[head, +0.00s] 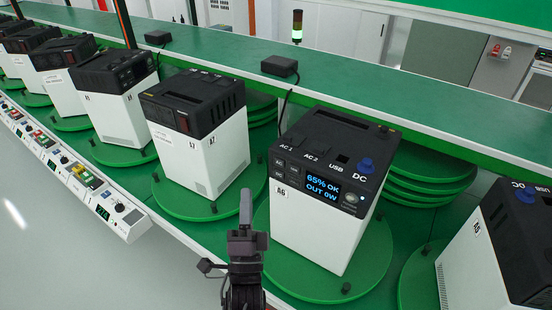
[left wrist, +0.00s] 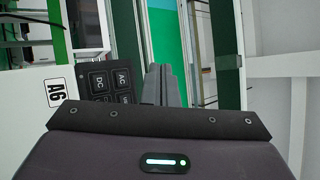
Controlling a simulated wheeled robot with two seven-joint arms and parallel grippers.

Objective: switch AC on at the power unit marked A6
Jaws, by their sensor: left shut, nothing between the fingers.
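The power unit marked A6 (head: 315,228) is a white box with a black top, standing on a round green turntable (head: 375,265). Its lit display (head: 322,190) reads "65% OK" and "OUT 0W". Small dark buttons sit left of the display. In the left wrist view the A6 label (left wrist: 56,92) is beside the dark button panel, where an AC button (left wrist: 123,78) and a DC button (left wrist: 99,81) show. My left gripper (head: 246,205) is shut and empty, in front and left of the unit; its fingers (left wrist: 161,84) also show beside the panel. Contact cannot be told. My right gripper is out of view.
A neighbouring power unit (head: 197,150) stands to the left and another (head: 500,245) to the right, each on a turntable. A green shelf (head: 390,110) runs behind, holding a small black box (head: 280,66). A control strip (head: 110,212) runs along the left front edge.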

